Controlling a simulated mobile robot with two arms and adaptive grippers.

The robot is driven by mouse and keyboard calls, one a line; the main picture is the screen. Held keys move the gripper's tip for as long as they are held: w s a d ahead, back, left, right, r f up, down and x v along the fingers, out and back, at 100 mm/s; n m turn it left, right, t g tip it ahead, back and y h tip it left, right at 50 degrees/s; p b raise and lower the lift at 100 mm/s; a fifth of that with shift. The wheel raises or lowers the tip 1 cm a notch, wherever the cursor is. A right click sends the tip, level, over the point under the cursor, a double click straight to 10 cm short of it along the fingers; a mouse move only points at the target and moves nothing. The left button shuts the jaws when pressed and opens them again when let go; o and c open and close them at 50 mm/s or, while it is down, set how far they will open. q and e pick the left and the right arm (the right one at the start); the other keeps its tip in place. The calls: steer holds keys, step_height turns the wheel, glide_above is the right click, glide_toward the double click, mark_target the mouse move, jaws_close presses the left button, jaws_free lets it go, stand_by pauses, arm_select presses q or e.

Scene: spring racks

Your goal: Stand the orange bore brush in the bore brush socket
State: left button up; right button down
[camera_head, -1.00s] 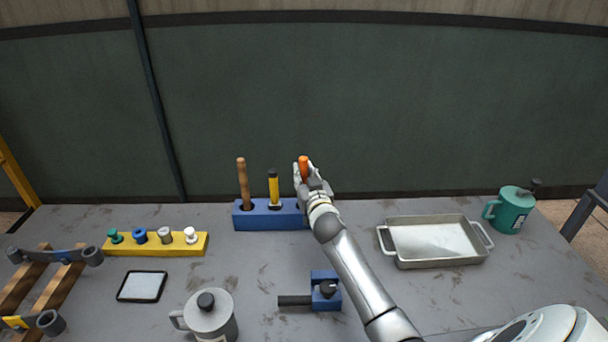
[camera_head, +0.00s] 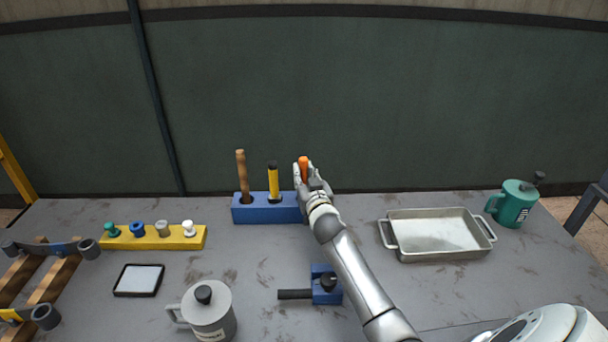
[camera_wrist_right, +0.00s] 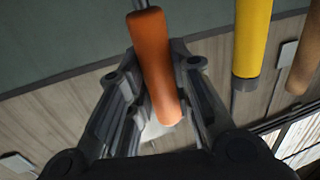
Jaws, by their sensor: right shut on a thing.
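The orange bore brush (camera_head: 304,164) shows as an orange handle, held by my right gripper (camera_head: 305,178). In the right wrist view the handle (camera_wrist_right: 156,70) sits between the two fingers, tilted in the picture, with a thin grey shaft at its upper end. The blue rack (camera_head: 264,215) stands at the back of the table. My gripper is at its right end and covers that part, so the bore brush socket and the brush's lower end are hidden in the head view. I cannot tell whether the brush touches the rack. My left gripper is not in view.
A wooden-handled tool (camera_head: 242,175) and a yellow-handled tool (camera_head: 273,180) stand in the rack, close left of my gripper. A metal tray (camera_head: 440,256) lies to the right. A blue clamp-like block (camera_head: 326,292) and a grey lidded mug (camera_head: 208,315) stand in front.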

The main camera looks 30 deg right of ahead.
steer(key=c, duration=1.2)
jaws_free()
steer(key=shift+s+a, duration=0.1)
steer(key=shift+s, duration=0.2)
steer(key=v, duration=1.1)
steer(key=shift+s, duration=0.2)
steer(key=shift+r, duration=0.15)
